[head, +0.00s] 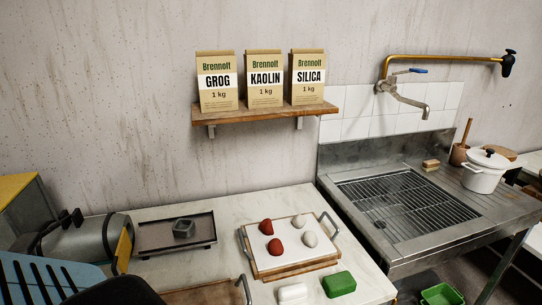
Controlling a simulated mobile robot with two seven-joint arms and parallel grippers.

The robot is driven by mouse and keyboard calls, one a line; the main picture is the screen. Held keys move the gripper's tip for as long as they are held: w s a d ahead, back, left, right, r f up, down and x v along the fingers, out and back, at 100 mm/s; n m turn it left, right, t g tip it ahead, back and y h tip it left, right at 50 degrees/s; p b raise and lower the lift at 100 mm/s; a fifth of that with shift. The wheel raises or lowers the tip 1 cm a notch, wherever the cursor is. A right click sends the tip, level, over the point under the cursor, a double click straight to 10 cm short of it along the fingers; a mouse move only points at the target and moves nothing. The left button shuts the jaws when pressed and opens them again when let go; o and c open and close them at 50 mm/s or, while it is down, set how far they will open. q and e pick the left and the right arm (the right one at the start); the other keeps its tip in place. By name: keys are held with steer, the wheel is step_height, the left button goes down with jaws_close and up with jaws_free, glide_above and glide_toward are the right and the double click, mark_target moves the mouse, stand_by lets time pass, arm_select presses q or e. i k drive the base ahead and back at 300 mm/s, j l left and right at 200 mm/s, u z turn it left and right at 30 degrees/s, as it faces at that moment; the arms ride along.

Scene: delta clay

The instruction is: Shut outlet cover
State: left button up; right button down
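I see no outlet or outlet cover that I can make out on the wall (120,90) or on the worktop. A small grey square piece with a hollow in its top (183,229) sits on a dark tray (152,242); I cannot tell what it is. Neither of my grippers shows in the head view. A dark rounded shape at the bottom left edge is cut off and I cannot tell what it is.
The worktop (220,205) holds a board (285,262) with red and pale lumps, a green block (339,284) and a grey machine (78,244). A shelf (270,112) bears three bags. A sink (400,205) and white pot (484,172) stand right.

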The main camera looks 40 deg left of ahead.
mark_target(121, 256)
steer(key=u, duration=2.4)
